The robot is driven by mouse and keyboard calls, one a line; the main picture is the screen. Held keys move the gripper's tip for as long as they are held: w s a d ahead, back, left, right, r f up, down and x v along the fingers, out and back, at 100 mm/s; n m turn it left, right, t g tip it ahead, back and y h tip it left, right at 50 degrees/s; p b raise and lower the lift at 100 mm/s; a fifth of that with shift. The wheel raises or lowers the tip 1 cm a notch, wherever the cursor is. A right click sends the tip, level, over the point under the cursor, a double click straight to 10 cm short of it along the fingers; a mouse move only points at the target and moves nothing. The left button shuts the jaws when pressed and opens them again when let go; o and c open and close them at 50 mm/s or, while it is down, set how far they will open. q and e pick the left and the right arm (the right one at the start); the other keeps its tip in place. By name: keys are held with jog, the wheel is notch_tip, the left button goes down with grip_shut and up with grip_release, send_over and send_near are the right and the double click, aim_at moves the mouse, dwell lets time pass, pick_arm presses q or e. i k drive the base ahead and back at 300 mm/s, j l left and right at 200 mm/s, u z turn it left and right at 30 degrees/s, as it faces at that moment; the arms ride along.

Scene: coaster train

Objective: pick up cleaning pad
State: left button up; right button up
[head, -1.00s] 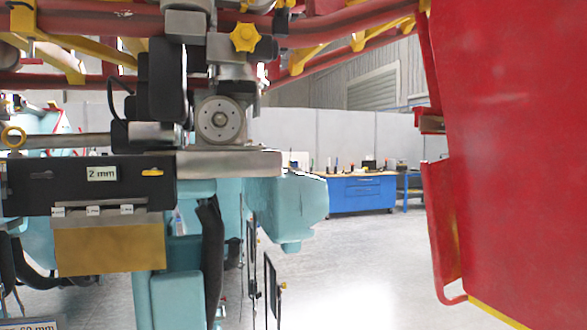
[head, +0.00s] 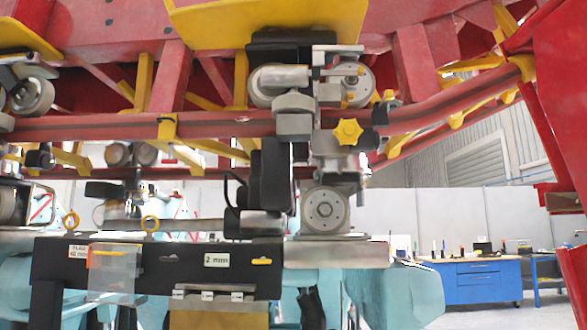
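I cannot make out a cleaning pad for certain in the head view. A tan-yellow sheet (head: 218,319) hangs under the black block (head: 150,266) labelled "2 mm", cut off by the lower picture edge; I cannot tell what it is. Neither of my grippers shows in the view.
A red rail (head: 225,126) with wheel assemblies (head: 325,210) and yellow brackets crosses above the block. Large teal shapes (head: 405,295) stand below. A blue workbench (head: 482,282) with small items stands at the back right. A red panel (head: 562,80) bounds the right.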

aim_at(401, 256)
jog(key=i+l+u, duration=0.1)
jog(key=u, duration=0.85)
jog(key=i+l+u, duration=0.1)
jog(key=l+u, duration=0.25)
jog(key=l, duration=0.25)
jog(key=l+u, duration=0.35)
jog(key=l, duration=0.25)
jog(key=l+u, duration=0.4)
jog(key=l, duration=0.2)
